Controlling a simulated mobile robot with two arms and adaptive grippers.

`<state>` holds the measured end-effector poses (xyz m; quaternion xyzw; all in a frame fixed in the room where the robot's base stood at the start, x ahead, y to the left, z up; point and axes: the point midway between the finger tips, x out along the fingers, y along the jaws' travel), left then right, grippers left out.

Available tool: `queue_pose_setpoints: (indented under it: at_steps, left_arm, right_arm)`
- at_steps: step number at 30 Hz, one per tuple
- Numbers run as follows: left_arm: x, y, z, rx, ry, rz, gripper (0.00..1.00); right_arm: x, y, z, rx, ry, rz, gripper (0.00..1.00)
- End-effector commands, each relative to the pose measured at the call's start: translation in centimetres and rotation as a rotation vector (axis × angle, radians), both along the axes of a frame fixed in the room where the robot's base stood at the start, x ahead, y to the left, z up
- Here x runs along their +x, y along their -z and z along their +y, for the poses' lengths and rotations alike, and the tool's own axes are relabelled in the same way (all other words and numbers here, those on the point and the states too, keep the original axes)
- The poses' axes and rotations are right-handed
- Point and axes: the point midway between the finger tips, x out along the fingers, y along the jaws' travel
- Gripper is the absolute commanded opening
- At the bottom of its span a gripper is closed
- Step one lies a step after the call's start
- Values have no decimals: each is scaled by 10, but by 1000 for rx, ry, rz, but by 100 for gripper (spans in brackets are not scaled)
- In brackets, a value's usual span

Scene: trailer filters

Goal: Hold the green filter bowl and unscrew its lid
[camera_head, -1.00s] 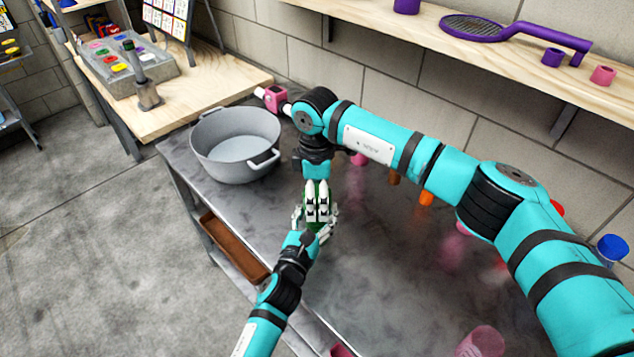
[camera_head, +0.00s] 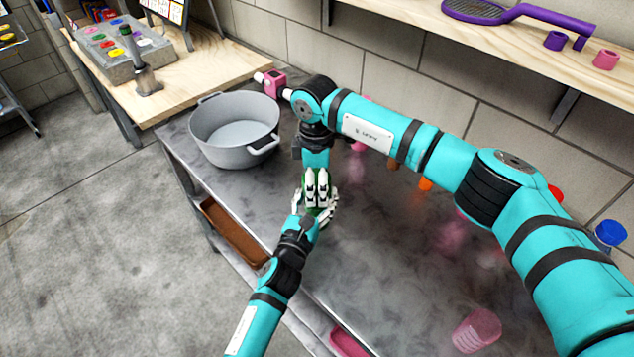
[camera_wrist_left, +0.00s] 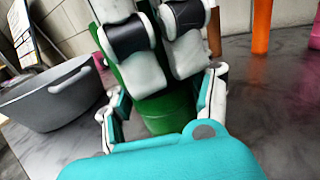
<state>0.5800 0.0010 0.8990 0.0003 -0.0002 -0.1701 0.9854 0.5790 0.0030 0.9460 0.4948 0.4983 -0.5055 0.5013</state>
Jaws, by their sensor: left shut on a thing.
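The green filter bowl (camera_wrist_left: 170,114) stands upright in the left wrist view, over the grey table. My left gripper (camera_head: 319,210) comes from the lower left and is shut on the bowl, with a finger on either side in the left wrist view (camera_wrist_left: 163,100). My right gripper (camera_head: 317,188) reaches down from above. Its white fingers with dark pads lie against the upper green part (camera_wrist_left: 143,74), where they hide most of the lid. I cannot tell how firmly they close on it or where lid and bowl meet.
A large grey pot (camera_head: 234,150) stands on the table left of the grippers. A pink-and-white tool (camera_head: 272,82) lies behind it. Orange, brown and pink pieces stand along the wall behind my right arm. A pink mesh cup (camera_head: 476,331) is at the front right. The table's middle is clear.

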Motion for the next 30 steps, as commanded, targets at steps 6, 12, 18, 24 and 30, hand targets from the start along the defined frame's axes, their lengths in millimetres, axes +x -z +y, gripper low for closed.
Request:
queue_pose_setpoints:
  at_steps: [6, 12, 18, 24, 30]
  left_arm:
    - [0, 1, 0, 0, 0, 2, 0]
    - [0, 1, 0, -1, 0, 3, 0]
    - [0, 1, 0, -1, 0, 3, 0]
    - [0, 1, 0, -1, 0, 3, 0]
    - [0, 1, 0, -1, 0, 3, 0]
  right_arm:
    - [0, 0, 0, 0, 0, 1, 82]
    - [0, -3, 0, 0, 0, 0, 82]
    - [1, -25, 1, 1, -1, -2, 82]
    - [0, -45, 1, 0, 0, 0, 78]
    - [0, -72, 2, -1, 0, -2, 78]
